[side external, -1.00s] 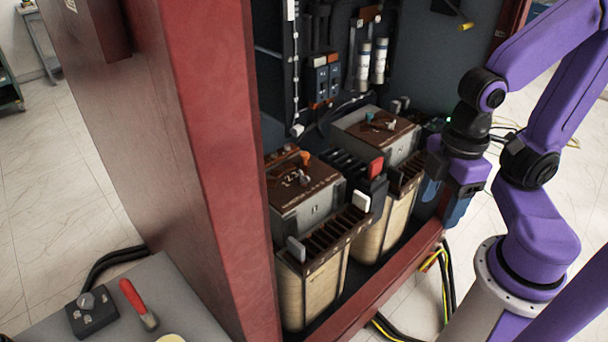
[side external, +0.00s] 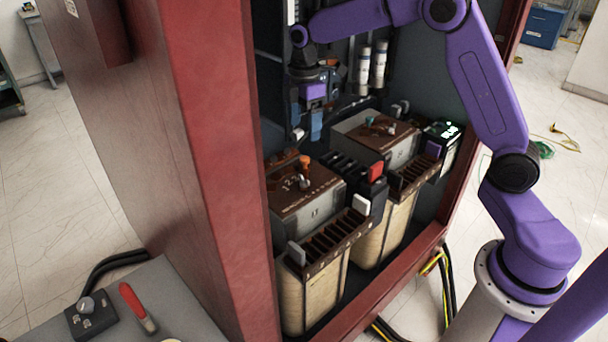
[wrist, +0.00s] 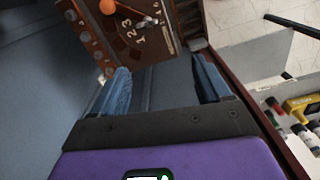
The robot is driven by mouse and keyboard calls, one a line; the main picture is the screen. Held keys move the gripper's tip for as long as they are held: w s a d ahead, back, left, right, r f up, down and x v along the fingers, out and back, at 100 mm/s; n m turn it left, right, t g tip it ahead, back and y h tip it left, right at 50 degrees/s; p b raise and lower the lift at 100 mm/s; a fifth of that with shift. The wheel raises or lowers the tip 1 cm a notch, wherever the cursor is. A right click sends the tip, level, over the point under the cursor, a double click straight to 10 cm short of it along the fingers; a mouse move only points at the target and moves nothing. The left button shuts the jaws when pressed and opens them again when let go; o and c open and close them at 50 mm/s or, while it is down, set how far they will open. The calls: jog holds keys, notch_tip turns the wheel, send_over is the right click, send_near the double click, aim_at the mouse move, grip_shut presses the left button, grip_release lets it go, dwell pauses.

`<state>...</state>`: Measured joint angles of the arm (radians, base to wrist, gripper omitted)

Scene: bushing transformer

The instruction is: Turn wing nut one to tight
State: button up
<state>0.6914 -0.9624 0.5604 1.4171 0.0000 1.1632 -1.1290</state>
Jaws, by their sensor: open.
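The near-left transformer's brown top panel (side external: 322,180) carries printed numerals and a grey wing nut (side external: 305,183), with an orange knob (side external: 304,160) behind it. In the wrist view, the wing nut (wrist: 147,22) lies beside the numerals, beyond the fingertips, and the orange knob (wrist: 107,7) is at the top edge. The second transformer also has a small grey wing nut (side external: 391,129) and a teal knob (side external: 370,120). I see no label naming wing nut one. My gripper (side external: 307,134) points down above and behind the near-left panel. Its blue fingers (wrist: 163,82) are apart and empty.
The red cabinet frame (side external: 205,150) stands close on the left. White cylinders (side external: 372,68) are on the back wall, right of my gripper. A black block with a red top (side external: 375,172) stands between the transformers. A grey table (side external: 175,290) is at front left.

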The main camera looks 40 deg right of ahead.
aim_at(304, 177)
jog(key=f, duration=0.6)
jog(key=w+d+f, duration=0.1)
jog(key=f, duration=0.5)
jog(key=w+d+f, duration=0.1)
jog(key=f, duration=0.5)
jog(key=shift+w+f, duration=0.1)
jog(key=shift+w, duration=0.05)
jog(key=c, duration=1)
